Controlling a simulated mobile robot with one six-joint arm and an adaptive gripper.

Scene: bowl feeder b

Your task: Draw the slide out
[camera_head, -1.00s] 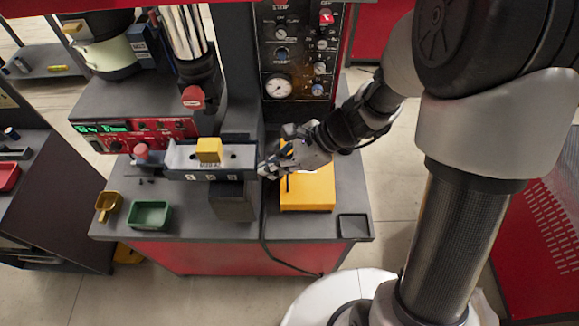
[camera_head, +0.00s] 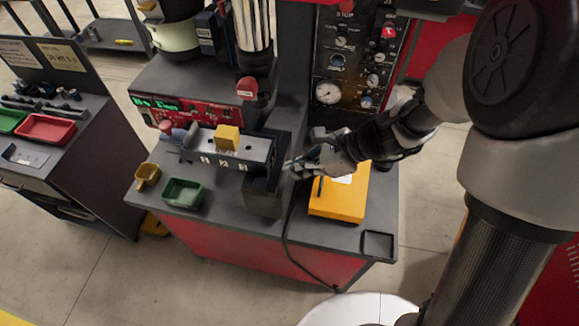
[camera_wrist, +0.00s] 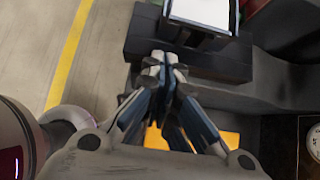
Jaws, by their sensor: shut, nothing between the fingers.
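The slide unit (camera_head: 222,158) is a pale grey and dark blue block with numbered labels on its front and a yellow block (camera_head: 228,138) on top. It lies along the bench, with a dark upright piece (camera_head: 268,178) at its right end. My gripper (camera_head: 290,165) is just right of that end, above the bench. In the wrist view its fingers (camera_wrist: 163,62) are together and empty, in front of a dark block (camera_wrist: 185,55) with a pale top. I cannot tell whether the fingertips touch it. I cannot make out which part slides.
A yellow box (camera_head: 340,195) sits below and right of my gripper. A green tray (camera_head: 184,193) and small yellow tray (camera_head: 148,176) stand at the bench's front left. Behind are a red control unit (camera_head: 190,112) and a gauge panel (camera_head: 350,60). A black cable hangs over the front.

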